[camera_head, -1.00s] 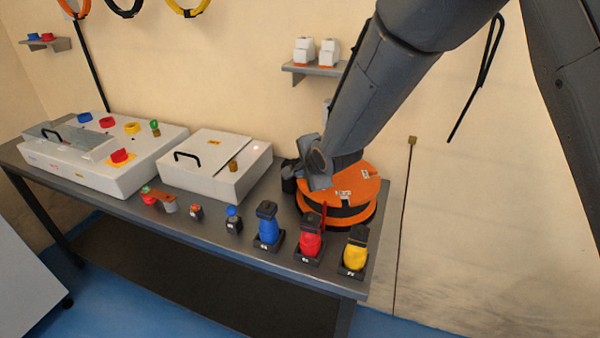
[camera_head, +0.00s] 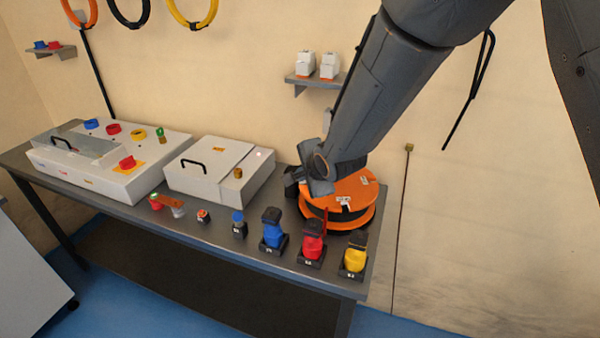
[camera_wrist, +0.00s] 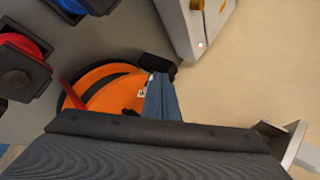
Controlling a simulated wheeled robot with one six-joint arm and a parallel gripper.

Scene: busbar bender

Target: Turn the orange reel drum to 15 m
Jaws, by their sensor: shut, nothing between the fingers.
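The orange reel drum (camera_head: 352,190) lies flat at the right end of the bench, with a dark band around its side and small white labels on top. It also shows in the wrist view (camera_wrist: 100,92), partly covered by my gripper. A thin red pointer (camera_wrist: 72,95) stands at its rim. My gripper (camera_head: 320,178) is over the drum's left part, shut with nothing held. Its blue-grey end (camera_wrist: 161,98) overlaps the drum in the wrist view. I cannot tell whether it touches the drum. The scale reading is too small to make out.
Blue (camera_head: 272,228), red (camera_head: 313,240) and yellow (camera_head: 355,254) tools stand in dark holders along the bench's front edge, close to the drum. A white lidded box (camera_head: 212,170) is left of the drum. A wall shelf (camera_head: 314,79) with white items is above.

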